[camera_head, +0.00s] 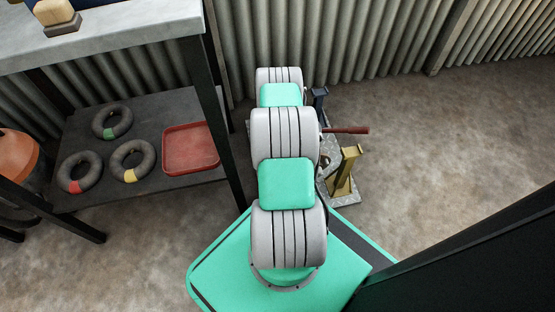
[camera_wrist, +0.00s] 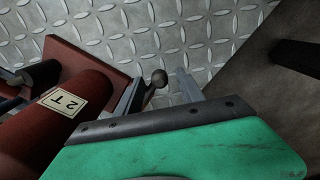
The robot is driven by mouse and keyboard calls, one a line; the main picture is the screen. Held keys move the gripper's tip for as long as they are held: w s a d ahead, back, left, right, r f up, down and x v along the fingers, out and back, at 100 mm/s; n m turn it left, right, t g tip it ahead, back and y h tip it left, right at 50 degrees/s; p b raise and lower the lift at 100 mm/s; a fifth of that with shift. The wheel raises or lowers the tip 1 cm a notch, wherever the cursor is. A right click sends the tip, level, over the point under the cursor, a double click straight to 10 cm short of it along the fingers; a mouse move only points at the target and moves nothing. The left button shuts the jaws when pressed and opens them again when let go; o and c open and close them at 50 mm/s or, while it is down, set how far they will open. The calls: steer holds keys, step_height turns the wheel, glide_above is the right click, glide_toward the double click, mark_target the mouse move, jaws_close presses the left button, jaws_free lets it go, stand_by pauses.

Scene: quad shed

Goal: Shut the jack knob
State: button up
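The red jack (camera_wrist: 65,125) with a "2 T" label lies across the left of the wrist view, on its red base (camera_wrist: 85,60). Its small dark round knob (camera_wrist: 158,77) sits on a short stem near the middle. My gripper (camera_wrist: 160,88) is open, with one pale finger on each side of the knob. A gap shows between the knob and the right finger; the left finger is close to the stem, and I cannot tell whether they touch. In the head view my arm hides the jack body and my gripper; a dark red bar (camera_head: 347,130) sticks out to the right.
A diamond-tread metal plate (camera_head: 342,197) lies under the jack. A yellow stand (camera_head: 345,172) and a dark stand (camera_head: 319,98) stand beside my arm. At left is a bench (camera_head: 120,35) with a lower shelf (camera_head: 75,135) holding rings and a red tray (camera_head: 190,148).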

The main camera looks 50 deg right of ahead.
step_height(320, 180, up, 8)
steer(key=p, duration=0.4)
steer(key=shift+s, duration=0.1)
steer(key=shift+r, duration=0.1)
